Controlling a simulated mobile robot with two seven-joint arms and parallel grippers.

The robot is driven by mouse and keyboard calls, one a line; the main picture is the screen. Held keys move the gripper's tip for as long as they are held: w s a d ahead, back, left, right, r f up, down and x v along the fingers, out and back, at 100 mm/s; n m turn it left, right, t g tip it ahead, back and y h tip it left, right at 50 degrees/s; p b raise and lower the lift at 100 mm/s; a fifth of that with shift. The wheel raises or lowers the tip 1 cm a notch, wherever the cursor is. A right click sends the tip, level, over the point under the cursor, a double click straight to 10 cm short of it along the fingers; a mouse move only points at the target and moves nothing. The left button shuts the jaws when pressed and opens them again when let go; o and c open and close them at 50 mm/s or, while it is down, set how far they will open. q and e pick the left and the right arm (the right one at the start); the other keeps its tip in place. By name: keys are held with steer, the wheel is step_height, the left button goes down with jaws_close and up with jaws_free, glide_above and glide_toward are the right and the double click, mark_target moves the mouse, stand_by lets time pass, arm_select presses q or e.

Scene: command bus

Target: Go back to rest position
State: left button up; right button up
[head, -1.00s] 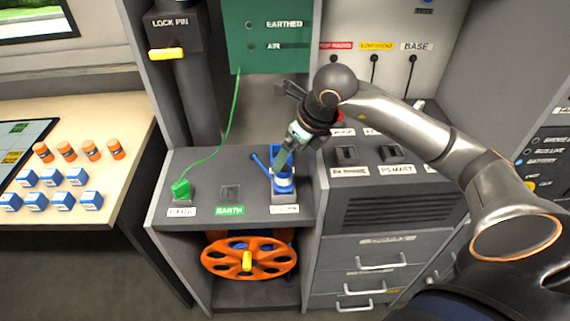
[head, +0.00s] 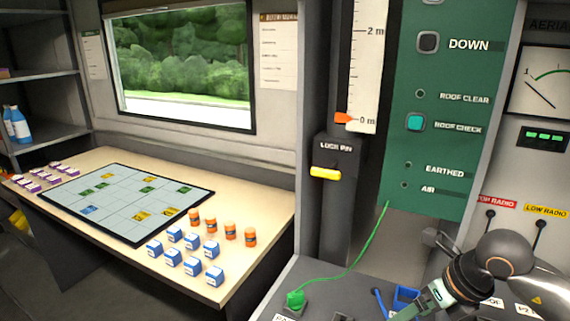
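My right arm comes in from the right, and its gripper (head: 418,308) points down and left over the grey console at the bottom edge. A blue object (head: 405,297) with a thin blue rod (head: 380,304) is right beside the fingers. The fingertips are cut off by the frame edge, so I cannot tell whether they are open or shut, or touching it. My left gripper is not in view.
A green plug (head: 295,299) on a green cable sits on the console (head: 335,285). The green panel (head: 440,130) and the lock pin's yellow handle (head: 325,173) stand behind. A table (head: 110,160) at left holds a grid board, blue blocks and orange cylinders.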

steer(key=s+a+f+g+y+p, duration=0.1)
steer(key=s+a+g+y, duration=0.15)
steer(key=a+y, duration=0.6)
steer(key=a+r+m+t+y+p, duration=0.3)
steer(key=a+r+m+t+y, duration=0.35)
steer(key=a+m+t, duration=0.45)
steer(key=d+f+m+t+h+p, duration=0.1)
steer(key=d+f+m+t+h, duration=0.1)
steer(key=d+f+m+h, duration=0.5)
steer(key=d+f+m+t+h, duration=0.15)
steer(key=f+m+h, duration=0.35)
steer(key=m, duration=0.6)
steer(key=s+f+m+g+h+p, duration=0.1)
steer(key=s+f+m+g+h, duration=0.2)
steer(key=s+f+m+g, duration=0.4)
steer(key=s+f+m, duration=0.1)
steer(key=s+f, duration=0.4)
steer(key=f, duration=0.3)
steer(key=shift+s+d+f, duration=0.25)
steer(key=shift+s+f, duration=0.1)
steer(key=shift+s, duration=0.05)
